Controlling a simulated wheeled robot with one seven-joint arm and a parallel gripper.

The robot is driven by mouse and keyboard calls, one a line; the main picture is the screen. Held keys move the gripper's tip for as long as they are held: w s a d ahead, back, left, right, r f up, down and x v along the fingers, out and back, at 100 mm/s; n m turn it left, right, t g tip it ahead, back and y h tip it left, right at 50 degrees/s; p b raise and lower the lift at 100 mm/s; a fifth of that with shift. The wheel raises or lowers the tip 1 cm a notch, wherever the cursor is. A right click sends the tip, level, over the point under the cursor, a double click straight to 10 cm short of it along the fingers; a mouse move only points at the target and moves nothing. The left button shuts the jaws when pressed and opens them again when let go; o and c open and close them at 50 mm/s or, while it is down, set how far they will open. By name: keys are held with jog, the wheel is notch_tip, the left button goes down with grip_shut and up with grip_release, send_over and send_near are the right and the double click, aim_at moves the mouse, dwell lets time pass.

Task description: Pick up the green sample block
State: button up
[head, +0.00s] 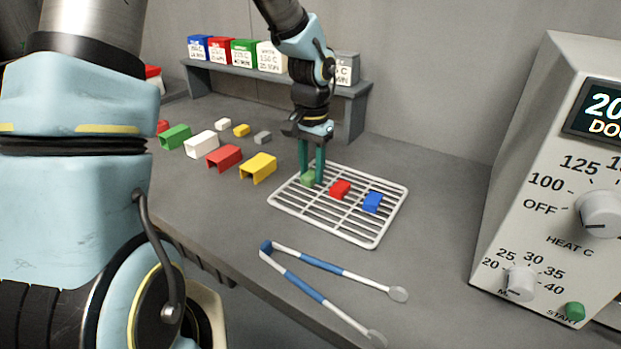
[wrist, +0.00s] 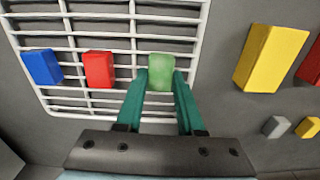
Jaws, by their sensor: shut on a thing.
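The green sample block (head: 308,178) is at the left end of the white wire rack (head: 377,239), beside a red block (head: 340,189) and a blue block (head: 372,202) on the same rack. My gripper (head: 312,173) points down over the rack, with its green fingers on either side of the green block. In the wrist view the green block (wrist: 160,72) sits between the two fingertips (wrist: 160,80), and the jaws are shut on it. I cannot tell whether the block is resting on the rack or slightly above it.
Tongs (head: 320,264) lie in front of the rack. Yellow (head: 258,168), red (head: 224,158), white and green channel-shaped pieces and small blocks lie to the left. A shelf (head: 354,91) with labelled boxes stands behind. A control oven (head: 550,190) stands at right.

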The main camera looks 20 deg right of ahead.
grip_shut()
jog(key=shift+r, duration=0.1)
